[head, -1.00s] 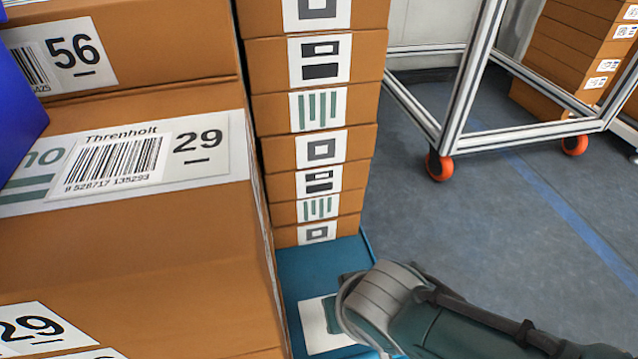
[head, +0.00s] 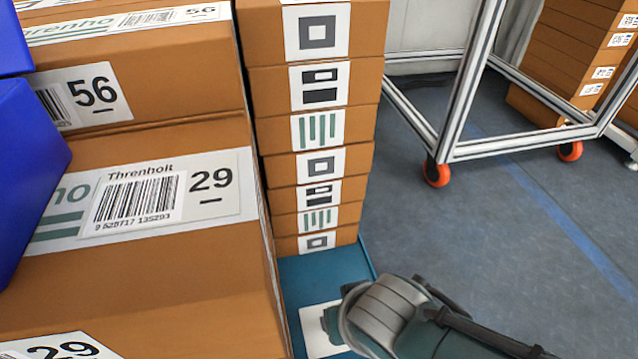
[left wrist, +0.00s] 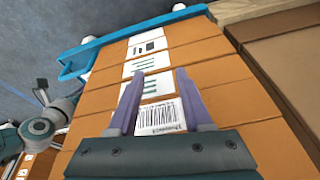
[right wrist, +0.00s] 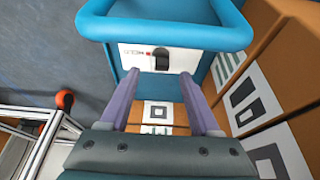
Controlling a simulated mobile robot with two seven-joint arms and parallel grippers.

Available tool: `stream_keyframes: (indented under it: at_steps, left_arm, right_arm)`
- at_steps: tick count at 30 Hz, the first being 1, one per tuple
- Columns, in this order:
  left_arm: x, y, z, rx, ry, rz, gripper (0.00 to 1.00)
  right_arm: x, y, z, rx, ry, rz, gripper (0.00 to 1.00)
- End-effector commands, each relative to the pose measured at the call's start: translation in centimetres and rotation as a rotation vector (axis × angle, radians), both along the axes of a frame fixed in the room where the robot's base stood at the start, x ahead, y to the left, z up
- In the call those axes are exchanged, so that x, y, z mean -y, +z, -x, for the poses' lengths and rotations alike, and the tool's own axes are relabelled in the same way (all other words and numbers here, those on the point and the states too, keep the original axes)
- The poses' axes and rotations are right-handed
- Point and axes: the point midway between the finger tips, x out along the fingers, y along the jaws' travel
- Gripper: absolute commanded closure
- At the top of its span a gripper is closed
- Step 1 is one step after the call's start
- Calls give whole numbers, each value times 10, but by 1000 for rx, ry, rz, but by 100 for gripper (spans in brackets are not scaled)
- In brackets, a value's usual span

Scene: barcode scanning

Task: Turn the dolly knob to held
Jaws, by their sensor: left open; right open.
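The dolly (head: 322,268) is blue and stands under a stack of brown boxes. In the right wrist view its blue handle rim (right wrist: 165,35) crosses the top, with a white panel (right wrist: 135,52) below. A dark knob (right wrist: 161,59) sits on that panel beside a small red mark; its exact setting is too small to read. My right gripper (right wrist: 158,74) is open and empty, with its fingers pointing toward the panel and knob, apart from them. My left gripper (left wrist: 158,71) is open in front of labelled boxes. Neither gripper's fingers show in the head view.
Large boxes (head: 150,290) with barcode labels fill the left, beside a blue object (head: 30,170). A tall box stack (head: 270,130) stands on the dolly. A metal frame cart (head: 520,140) with orange wheels stands behind right. The floor (head: 510,240) between is clear.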

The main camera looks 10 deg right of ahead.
Motion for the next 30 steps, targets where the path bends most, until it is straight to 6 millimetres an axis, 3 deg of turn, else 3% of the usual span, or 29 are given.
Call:
stream_keyframes:
  at_steps: [1,3,10,30]
  left_arm:
    - [0,21,0,0,0,0,50]
    - [0,35,0,0,0,0,50]
    - [0,65,0,1,0,0,50]
    - [0,72,0,1,-1,0,50]
  right_arm:
    - [0,20,4,-1,0,0,36]
    - [0,31,9,-1,-1,0,36]
    - [1,59,22,0,-1,0,36]
    - [1,64,27,0,-1,1,36]
